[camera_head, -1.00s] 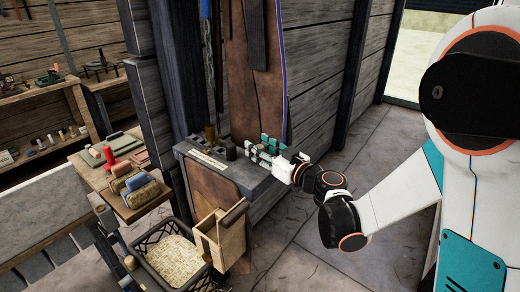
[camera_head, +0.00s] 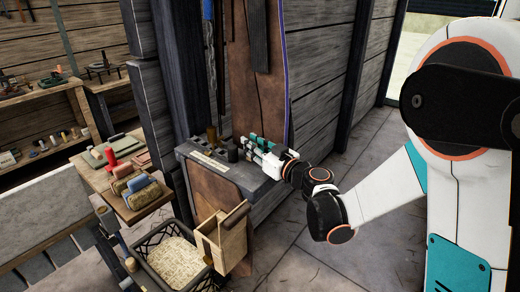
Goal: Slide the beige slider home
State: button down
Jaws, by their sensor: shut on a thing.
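My gripper (camera_head: 260,144), with teal and dark fingers on a white body, reaches in from the right over the grey ledge (camera_head: 250,180) by the post. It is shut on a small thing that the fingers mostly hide. Its place fits the beige slider, but its colour and shape are too small to make out. I cannot tell how far the slider sits along its track. A pale beige strip (camera_head: 208,161) lies along the left front of the ledge, apart from my gripper.
Small dark blocks and a brown upright piece (camera_head: 211,134) stand on the ledge left of my gripper. A brown leather panel (camera_head: 258,90) hangs close behind. Below are an open wooden box (camera_head: 222,238) and a black crate (camera_head: 150,262). The stone floor at right is clear.

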jog(key=c, duration=1.4)
grip_release()
jog(key=shift+a, duration=0.1)
jog(key=shift+o, duration=0.2)
jog(key=shift+s+d, duration=0.25)
jog(key=shift+d, duration=0.2)
jog(key=p+v, duration=0.3)
jog(key=v, duration=1.3)
notch_tip(320, 180, up, 17)
jog(key=s+a+m+t+h+b, duration=0.1)
jog(key=m+t+h, duration=0.3)
jog(key=t, duration=0.8)
jog(key=shift+s+a+r+m+t+h, duration=0.2)
jog(key=shift+s+a+m+t+h, duration=0.15)
jog(key=shift+s+a+m, duration=0.5)
jog(key=shift+d+h, duration=0.1)
jog(key=shift+h, duration=0.15)
